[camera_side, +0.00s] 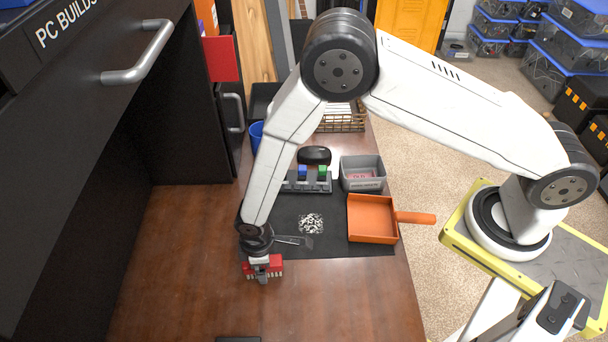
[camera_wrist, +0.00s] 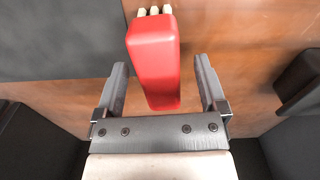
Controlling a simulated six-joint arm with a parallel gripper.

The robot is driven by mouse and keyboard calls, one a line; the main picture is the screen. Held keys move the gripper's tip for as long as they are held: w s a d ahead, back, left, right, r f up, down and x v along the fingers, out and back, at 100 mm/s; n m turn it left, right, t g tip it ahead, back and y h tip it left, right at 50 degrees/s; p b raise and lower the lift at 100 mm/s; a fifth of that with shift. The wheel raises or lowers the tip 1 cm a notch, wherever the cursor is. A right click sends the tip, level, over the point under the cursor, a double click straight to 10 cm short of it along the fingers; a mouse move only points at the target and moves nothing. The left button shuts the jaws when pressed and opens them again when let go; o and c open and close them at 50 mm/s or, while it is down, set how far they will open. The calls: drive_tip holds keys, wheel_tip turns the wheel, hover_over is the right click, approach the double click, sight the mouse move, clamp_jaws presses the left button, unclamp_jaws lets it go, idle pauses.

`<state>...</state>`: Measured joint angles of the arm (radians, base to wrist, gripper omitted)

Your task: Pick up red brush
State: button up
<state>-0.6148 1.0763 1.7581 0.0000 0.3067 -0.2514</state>
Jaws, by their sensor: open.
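The red brush (camera_side: 276,264) lies on the wooden table just past the lower left edge of the dark mat in the side view. In the wrist view the red brush (camera_wrist: 154,60) has pale bristle tufts at its top end. My gripper (camera_side: 263,277) is at the brush in the side view and partly covers it. In the wrist view my gripper (camera_wrist: 163,78) is open, with one finger on each side of the lower part of the brush and gaps on both sides. I cannot tell whether the fingertips are level with it.
The dark mat (camera_side: 345,248) holds a black-and-white speckled patch (camera_side: 311,223) and an orange dustpan (camera_side: 372,219). A grey bin (camera_side: 362,173) and a black mouse-like object (camera_side: 314,155) stand farther back. A black cabinet is at left. The front of the wooden table (camera_side: 180,290) is mostly clear.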

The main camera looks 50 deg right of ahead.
drive_tip(key=shift+f, duration=1.1)
clamp_jaws()
drive_tip(key=shift+r, duration=0.1)
drive_tip(key=shift+r, duration=0.75)
drive_tip(key=s+d+r, duration=0.6)
drive_tip(key=s+r, duration=0.5)
drive_tip(key=s, duration=0.1)
drive_tip(key=shift+s+d+r, duration=0.15)
drive_tip(key=shift+s+d, duration=0.05)
drive_tip(key=shift+d, duration=0.1)
